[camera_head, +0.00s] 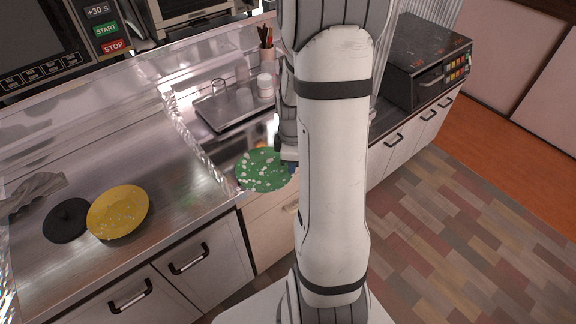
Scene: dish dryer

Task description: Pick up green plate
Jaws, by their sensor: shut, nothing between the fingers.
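The green plate (262,172) has pale speckles and shows near the front edge of the counter, over or beside the sink area, just left of my arm. My gripper (288,166) is at the plate's right side, partly hidden behind my own arm. I cannot tell whether its fingers touch the plate. Its fingers are shut with nothing seen between them.
A yellow plate (119,212) and a dark round lid (68,220) lie on the steel counter at left. A tray (226,108), white cups (265,84) and a utensil holder (267,55) stand behind. A black appliance (424,62) stands at right.

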